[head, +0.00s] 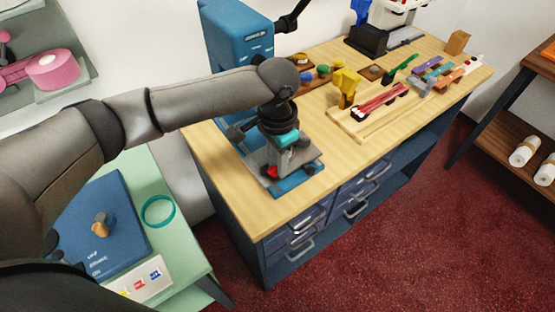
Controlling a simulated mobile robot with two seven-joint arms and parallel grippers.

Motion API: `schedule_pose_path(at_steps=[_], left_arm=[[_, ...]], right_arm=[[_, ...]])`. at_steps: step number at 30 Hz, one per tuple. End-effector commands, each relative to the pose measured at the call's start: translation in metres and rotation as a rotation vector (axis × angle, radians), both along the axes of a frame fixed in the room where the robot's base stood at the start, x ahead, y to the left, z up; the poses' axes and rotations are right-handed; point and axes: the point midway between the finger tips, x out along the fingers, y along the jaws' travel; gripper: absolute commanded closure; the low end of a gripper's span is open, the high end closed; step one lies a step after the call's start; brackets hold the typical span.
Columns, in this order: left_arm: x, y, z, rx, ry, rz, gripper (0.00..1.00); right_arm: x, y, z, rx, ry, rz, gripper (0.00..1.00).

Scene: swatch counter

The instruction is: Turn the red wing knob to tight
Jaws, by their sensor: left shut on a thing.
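The red wing knob (272,172) shows as a small red patch low on a grey fixture with a blue base plate (298,181), at the near left part of the wooden counter. My left gripper (276,160) reaches down over the fixture from above and is shut on the red knob. The gripper and wrist hide most of the knob, so its angle and any tight mark cannot be made out. My right gripper is not in the view.
A blue machine (238,40) stands behind my left wrist. A wooden tray with red strips (378,103) and a yellow object (345,85) lie to the right. A green table (185,235) with a blue board (100,225) is at the lower left. The counter's front strip is clear.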

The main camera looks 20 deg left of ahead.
Motion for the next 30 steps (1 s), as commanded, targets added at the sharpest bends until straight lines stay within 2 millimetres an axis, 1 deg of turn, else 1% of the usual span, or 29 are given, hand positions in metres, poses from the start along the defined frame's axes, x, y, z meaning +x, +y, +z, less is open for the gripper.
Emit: schedule_pose_path(at_steps=[5,11,21,30], left_arm=[[0.000,0.000,0.002,0.001,0.001,-0.037,1.00],[-0.002,-0.001,0.005,0.001,0.003,-0.149,1.00],[-0.004,-0.004,0.006,-0.002,0.003,-0.455,1.00],[-0.007,-0.004,0.004,-0.001,0.002,-0.740,1.00]], right_arm=[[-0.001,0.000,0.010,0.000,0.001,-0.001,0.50],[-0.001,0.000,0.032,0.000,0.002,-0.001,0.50],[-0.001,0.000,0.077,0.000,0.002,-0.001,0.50],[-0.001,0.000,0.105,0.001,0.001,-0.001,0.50]])
